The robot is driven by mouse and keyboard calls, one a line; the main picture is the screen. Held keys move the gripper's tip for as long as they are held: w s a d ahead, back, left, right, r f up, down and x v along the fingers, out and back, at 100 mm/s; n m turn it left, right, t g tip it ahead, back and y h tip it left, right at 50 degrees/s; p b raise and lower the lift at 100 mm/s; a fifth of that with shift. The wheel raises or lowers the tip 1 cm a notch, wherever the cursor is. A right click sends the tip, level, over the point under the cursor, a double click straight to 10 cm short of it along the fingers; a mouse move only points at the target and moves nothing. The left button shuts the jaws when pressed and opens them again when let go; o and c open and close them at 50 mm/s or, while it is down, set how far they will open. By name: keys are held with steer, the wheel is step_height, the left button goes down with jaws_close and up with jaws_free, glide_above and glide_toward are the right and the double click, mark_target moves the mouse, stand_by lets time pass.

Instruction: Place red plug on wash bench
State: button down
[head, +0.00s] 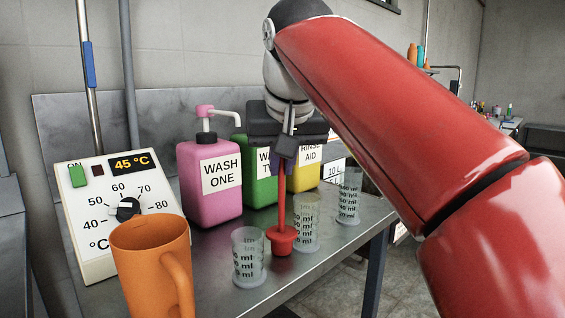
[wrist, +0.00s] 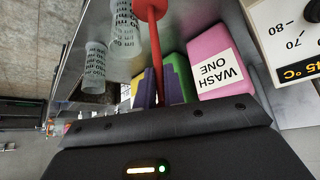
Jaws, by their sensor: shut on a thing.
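The red plug (head: 281,238) is upright, its wide end down and its thin stem up, over the metal wash bench (head: 215,285). My gripper (head: 282,166) is shut on the upper stem. The plug's wide end is at or just above the bench top, between two clear measuring cups; I cannot tell whether it touches. In the wrist view the plug (wrist: 149,10) extends away from my gripper (wrist: 159,88), its stem between the purple fingers.
Measuring cups (head: 249,258) (head: 306,224) (head: 348,197) stand close around the plug. The pink WASH ONE bottle (head: 211,180), green bottle (head: 262,178) and yellow bottle (head: 310,178) stand behind. An orange mug (head: 150,265) and a temperature panel (head: 95,205) are at left.

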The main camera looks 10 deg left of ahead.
steer(key=shift+r, duration=0.1)
steer(key=shift+f, duration=0.25)
steer(key=c, duration=1.2)
jaws_free()
